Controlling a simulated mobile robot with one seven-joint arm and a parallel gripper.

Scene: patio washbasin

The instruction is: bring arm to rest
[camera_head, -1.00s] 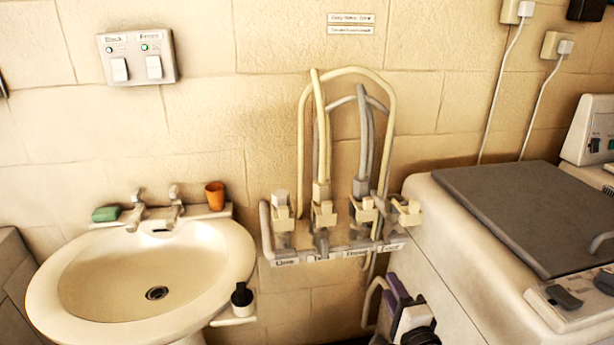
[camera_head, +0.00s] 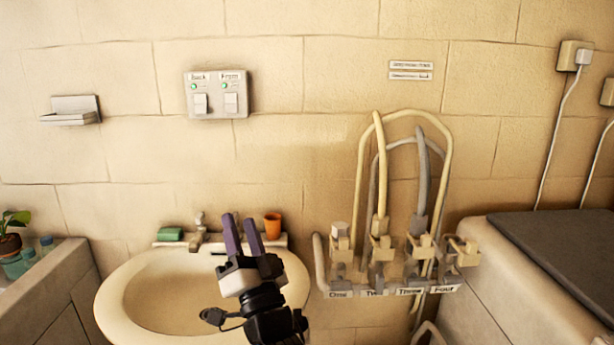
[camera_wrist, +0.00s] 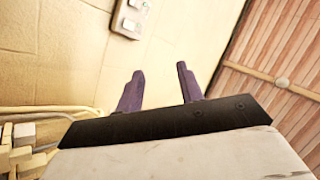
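My gripper (camera_head: 244,222) is raised in front of the washbasin (camera_head: 118,293), its two purple fingers pointing up. In the wrist view the fingers (camera_wrist: 158,86) stand apart with nothing between them. In the head view the fingers overlap the back rim of the basin and the wall behind, and hide one tap. My gripper holds nothing. The wrist view looks up along the wall, with the switch box (camera_wrist: 131,16) beyond the fingers.
A green soap (camera_head: 170,234) and an orange cup (camera_head: 272,225) are on the basin's back rim. Several labelled taps with hoses (camera_head: 390,250) are to the right, beside a machine (camera_head: 505,262). A switch box (camera_head: 216,95) and a soap dish (camera_head: 70,112) are on the wall.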

